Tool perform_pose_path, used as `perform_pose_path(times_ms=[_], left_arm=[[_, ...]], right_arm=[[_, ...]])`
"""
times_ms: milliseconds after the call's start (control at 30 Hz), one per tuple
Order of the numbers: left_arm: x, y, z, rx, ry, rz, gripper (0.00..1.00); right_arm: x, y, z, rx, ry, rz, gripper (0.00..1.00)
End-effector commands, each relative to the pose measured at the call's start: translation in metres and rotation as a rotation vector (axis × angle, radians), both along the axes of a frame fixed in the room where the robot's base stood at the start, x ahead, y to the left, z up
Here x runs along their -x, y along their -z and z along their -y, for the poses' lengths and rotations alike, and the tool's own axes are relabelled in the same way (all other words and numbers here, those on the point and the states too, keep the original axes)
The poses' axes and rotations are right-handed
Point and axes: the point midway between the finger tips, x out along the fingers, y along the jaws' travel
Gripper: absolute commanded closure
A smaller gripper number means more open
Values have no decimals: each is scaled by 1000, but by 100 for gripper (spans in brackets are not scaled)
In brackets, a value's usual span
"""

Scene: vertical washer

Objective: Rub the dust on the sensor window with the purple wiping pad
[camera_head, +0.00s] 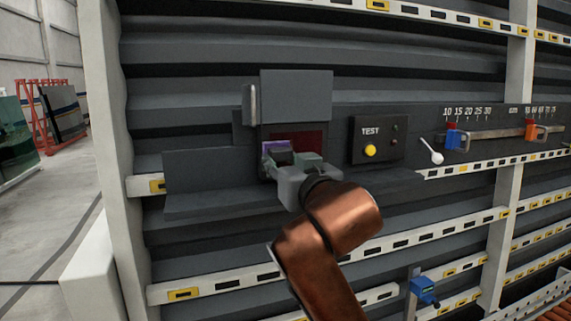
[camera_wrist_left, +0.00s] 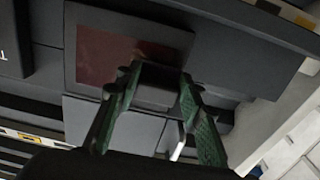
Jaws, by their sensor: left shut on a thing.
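The sensor window (camera_head: 312,141) is a dark red rectangle in a dark frame on the grey wall panel. It also shows in the left wrist view (camera_wrist_left: 110,55). My left gripper (camera_head: 291,160) is in front of the window's lower left part, shut on the purple wiping pad (camera_head: 274,146). In the left wrist view the green fingers close on a dark block (camera_wrist_left: 156,82) in front of the window; its purple face is hidden there. I cannot tell whether the pad touches the window. I cannot make out dust. My right gripper is in neither view.
A raised grey cover (camera_head: 297,94) with a pale handle (camera_head: 250,104) is above the window. A TEST box (camera_head: 380,139) with a yellow button (camera_head: 370,150) is to the right. A grey ledge (camera_head: 215,203) runs below left. A scale with blue and orange sliders is farther right.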

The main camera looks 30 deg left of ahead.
Motion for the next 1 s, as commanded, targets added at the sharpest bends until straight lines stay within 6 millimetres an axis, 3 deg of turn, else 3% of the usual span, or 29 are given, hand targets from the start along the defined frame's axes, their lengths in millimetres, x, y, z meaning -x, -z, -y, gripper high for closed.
perform_pose_path(times_ms=[1000], left_arm=[[-52, 0, 43, -1, 1, -2, 84]], right_arm=[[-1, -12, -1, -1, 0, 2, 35]])
